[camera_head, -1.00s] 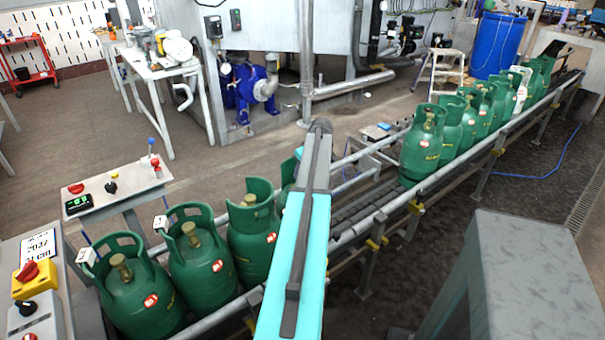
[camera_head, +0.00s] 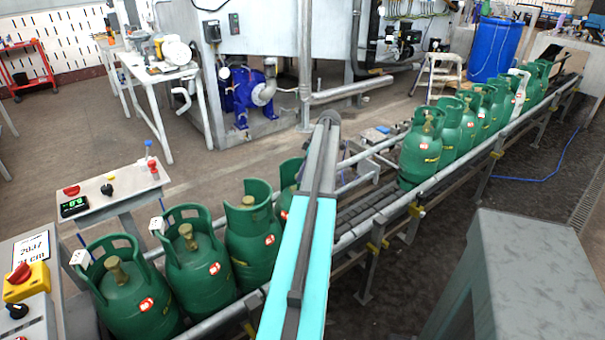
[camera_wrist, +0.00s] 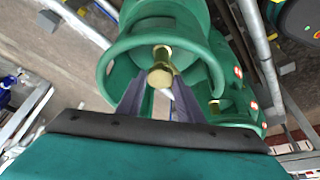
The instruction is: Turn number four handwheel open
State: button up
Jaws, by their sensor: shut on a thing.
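A green gas cylinder (camera_head: 288,172), fourth from the left in the near row, is mostly hidden behind my arm in the head view. In the wrist view, a green cylinder's collar (camera_wrist: 103,65) surrounds a brass valve (camera_wrist: 160,77) with a round top. My gripper (camera_wrist: 160,92) reaches in over the collar, its grey fingers on either side of the brass part, shut on it. The fingertips and the handwheel's turn position are partly hidden. The head view does not show my gripper.
Three more green cylinders stand left of it on the conveyor (camera_head: 350,235), including the nearest one (camera_head: 258,245). Several others stand further right (camera_head: 422,150). A control stand (camera_head: 110,192) is at the left. A grey cabinet (camera_head: 530,265) is at the right front.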

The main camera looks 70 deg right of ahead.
dwell(0.4)
jog(key=o, duration=1.1)
jog(key=shift+c, duration=0.2)
jog(key=b+v, duration=0.1)
jog(key=v, duration=1.2)
jog(key=shift+r+b, duration=0.4)
jog(key=shift+r, duration=0.05)
jog(key=shift+s, duration=0.1)
